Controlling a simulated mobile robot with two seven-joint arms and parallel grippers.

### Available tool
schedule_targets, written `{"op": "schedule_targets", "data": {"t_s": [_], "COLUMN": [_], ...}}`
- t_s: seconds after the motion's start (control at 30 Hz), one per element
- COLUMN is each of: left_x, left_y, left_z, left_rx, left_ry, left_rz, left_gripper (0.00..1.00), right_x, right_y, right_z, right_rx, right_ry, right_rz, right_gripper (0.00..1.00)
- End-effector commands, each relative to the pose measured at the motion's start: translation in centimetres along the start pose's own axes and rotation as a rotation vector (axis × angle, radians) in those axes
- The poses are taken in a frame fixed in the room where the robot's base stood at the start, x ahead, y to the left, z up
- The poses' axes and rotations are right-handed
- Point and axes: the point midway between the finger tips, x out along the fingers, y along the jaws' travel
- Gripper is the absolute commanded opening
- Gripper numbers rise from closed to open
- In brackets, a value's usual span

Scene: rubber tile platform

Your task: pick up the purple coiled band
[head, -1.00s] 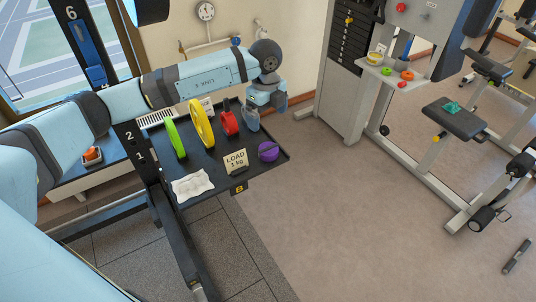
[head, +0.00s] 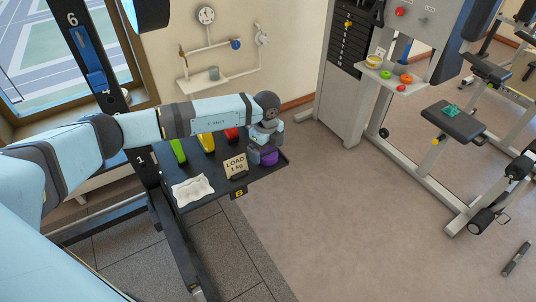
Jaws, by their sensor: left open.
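The purple coiled band (head: 269,158) lies at the right end of the black shelf tray (head: 222,191), partly covered by my gripper. My left gripper (head: 262,153) reaches down over the band from above, with its jaws open. One finger shows at the band's left side. The other finger is hard to make out, and I cannot tell whether the gripper touches the band. My right gripper is not in view.
A LOAD 1 kg card (head: 236,168) stands just left of the band. A white cloth (head: 193,190) lies at the tray's front left. Green (head: 178,151), yellow (head: 206,143) and red (head: 231,134) pieces stand behind, partly hidden by my arm.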

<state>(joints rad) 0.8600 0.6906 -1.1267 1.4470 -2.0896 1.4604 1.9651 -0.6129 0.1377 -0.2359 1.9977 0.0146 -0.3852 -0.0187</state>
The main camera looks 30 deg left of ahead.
Motion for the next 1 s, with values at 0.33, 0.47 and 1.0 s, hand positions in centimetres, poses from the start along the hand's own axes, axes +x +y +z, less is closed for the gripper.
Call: {"op": "schedule_targets", "data": {"t_s": [0.33,0.47,1.0], "left_x": [0.6,0.6,-0.6], "left_y": [0.0,0.0,-0.1], "left_z": [0.0,0.0,0.0], "left_rx": [0.001,0.001,0.000], "left_ry": [0.000,0.000,0.000], "left_rz": [-0.002,-0.002,-0.002], "left_gripper": [0.88,0.59,0.42], "right_x": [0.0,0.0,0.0], "right_y": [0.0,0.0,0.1], "right_z": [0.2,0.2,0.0], "right_rx": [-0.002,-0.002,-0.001], "right_ry": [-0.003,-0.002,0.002], "right_rz": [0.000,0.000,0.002], "right_gripper": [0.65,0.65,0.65]}}
